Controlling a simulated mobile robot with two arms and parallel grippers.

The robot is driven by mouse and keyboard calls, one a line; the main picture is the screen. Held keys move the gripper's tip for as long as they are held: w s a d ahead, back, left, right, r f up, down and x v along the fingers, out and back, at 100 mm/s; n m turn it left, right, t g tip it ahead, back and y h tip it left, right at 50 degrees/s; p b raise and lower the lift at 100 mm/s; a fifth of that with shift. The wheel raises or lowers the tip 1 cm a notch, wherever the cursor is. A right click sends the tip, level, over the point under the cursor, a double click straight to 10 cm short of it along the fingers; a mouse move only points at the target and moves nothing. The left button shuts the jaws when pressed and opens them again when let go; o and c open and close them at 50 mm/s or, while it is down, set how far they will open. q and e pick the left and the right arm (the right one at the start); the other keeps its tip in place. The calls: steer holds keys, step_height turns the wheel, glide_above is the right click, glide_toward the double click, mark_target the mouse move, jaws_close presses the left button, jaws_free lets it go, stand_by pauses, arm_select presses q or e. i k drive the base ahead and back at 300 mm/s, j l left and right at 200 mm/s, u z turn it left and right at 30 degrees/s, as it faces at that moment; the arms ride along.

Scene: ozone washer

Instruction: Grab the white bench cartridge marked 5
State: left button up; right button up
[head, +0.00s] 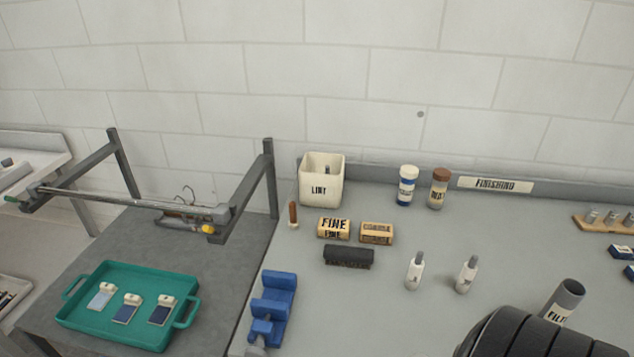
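No number 5 can be read on anything in the head view. Two small white cartridge-like bottles with grey tips stand upright on the grey bench (390,320): a left one (416,272) and a right one (466,276). Their markings are too small to read, so I cannot tell whether either is the cartridge marked 5. Neither of my grippers is in view.
A white LINT bin (321,185), FINE block (333,229), second block (377,233), black brush-like block (348,257) and two jars stand behind. A blue vise-like tool (272,305) is left. A grey FILT tube (564,297) and black ribbed object (535,335) are at lower right. A green tray (130,275) is left.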

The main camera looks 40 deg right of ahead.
mark_target(416, 267)
steer(key=k+l, duration=0.3)
steer(key=k+l+z, duration=0.15)
steer(key=z, duration=1.55)
